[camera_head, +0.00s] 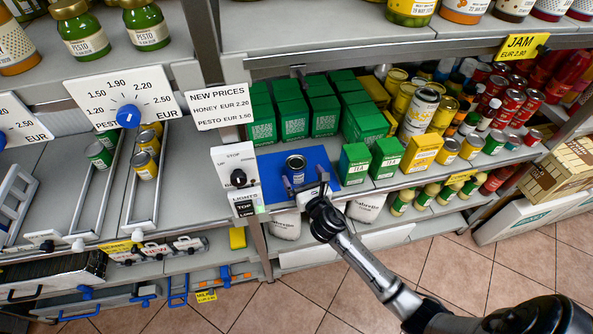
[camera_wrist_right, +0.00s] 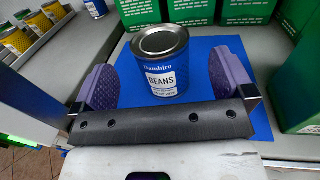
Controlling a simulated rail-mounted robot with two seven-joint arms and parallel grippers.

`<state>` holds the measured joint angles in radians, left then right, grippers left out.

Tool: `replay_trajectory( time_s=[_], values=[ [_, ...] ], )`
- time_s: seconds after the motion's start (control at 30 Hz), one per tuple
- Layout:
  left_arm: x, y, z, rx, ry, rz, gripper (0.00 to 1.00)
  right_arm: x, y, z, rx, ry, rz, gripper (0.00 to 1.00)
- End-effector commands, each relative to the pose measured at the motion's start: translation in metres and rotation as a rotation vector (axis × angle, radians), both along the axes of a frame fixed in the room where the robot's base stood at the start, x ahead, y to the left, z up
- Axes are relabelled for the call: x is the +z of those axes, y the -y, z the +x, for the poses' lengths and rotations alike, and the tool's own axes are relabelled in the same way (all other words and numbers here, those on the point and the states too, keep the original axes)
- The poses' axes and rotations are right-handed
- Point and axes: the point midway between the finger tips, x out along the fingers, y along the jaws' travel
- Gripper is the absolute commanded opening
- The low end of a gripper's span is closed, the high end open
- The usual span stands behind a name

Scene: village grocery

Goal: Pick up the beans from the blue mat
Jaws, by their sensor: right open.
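The beans are a blue can (camera_wrist_right: 164,62) with a white "BEANS" label and a metal lid. The can stands upright on the blue mat (camera_wrist_right: 228,118) on the shelf. In the head view the can (camera_head: 296,168) stands on the mat (camera_head: 325,163), near the middle of the picture. My right gripper (camera_wrist_right: 163,85) is open, with one purple finger pad on each side of the can and a gap visible at each side. In the head view my right gripper (camera_head: 312,190) is in front of the can, at the shelf's front. My left gripper does not show.
Green boxes (camera_head: 323,115) stand behind the mat, and green tea boxes (camera_head: 354,163) stand close to its right. A switch panel (camera_head: 240,172) is close on the left.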

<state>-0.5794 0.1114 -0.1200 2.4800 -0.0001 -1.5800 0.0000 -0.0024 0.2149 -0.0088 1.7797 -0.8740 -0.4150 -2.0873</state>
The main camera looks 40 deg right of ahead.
Motion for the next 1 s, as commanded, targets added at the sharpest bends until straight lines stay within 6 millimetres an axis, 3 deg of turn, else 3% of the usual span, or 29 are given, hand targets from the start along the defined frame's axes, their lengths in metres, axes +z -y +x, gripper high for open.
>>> replay_trajectory(
  time_s=[0.17,0.6,0.9,1.0],
  values=[
    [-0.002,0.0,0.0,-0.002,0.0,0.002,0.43,0.0,0.002,0.007,0.0,0.001,0.002,1.0],
    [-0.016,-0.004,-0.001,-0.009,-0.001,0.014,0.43,0.001,0.017,0.052,0.0,0.002,0.002,1.0],
    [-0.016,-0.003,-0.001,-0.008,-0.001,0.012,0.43,0.002,0.018,0.054,0.0,0.001,0.002,1.0],
    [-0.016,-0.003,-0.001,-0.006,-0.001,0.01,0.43,0.002,0.018,0.054,0.0,0.001,0.002,0.9]
  ],
)
